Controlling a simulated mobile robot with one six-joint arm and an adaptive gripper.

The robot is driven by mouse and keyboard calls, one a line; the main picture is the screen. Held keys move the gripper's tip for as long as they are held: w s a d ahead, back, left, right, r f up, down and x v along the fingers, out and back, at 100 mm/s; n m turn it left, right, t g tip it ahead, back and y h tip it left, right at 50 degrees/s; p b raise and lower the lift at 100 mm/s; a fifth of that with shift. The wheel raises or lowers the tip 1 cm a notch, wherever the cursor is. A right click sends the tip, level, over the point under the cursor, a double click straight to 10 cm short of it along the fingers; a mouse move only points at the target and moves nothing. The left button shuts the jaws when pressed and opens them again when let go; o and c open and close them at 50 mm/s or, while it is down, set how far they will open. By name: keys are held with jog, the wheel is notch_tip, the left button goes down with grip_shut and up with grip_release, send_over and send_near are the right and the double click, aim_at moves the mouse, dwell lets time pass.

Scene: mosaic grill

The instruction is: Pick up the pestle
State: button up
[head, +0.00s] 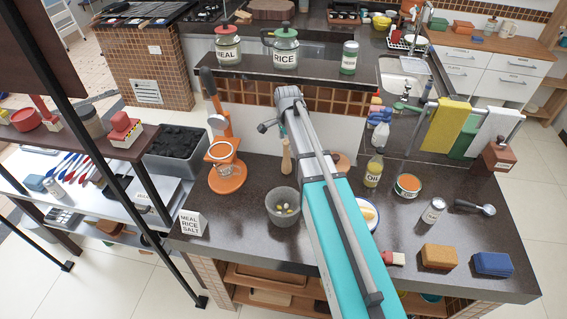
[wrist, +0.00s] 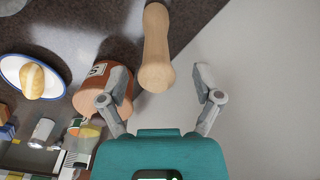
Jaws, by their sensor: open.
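The pestle (wrist: 155,50) is a light wooden, club-shaped piece in the wrist view. Its near rounded end lies between the fingertips of my gripper (wrist: 161,82), nearer the left finger, with a gap on the right. My gripper is open and holds nothing. In the head view the pestle (head: 286,157) shows just left of my arm, behind the grey mortar (head: 282,208), which has several small pale pieces inside. My gripper is hidden behind my arm there.
A brown labelled jar (wrist: 97,95) stands close by my left finger; I cannot tell whether they touch. A plate (wrist: 11,66) with a bread roll (wrist: 33,80) is left of it.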

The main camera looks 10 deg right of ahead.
jog(key=shift+f+b, duration=0.5)
jog(key=shift+f, duration=0.25)
grip_shut()
dwell(0.4)
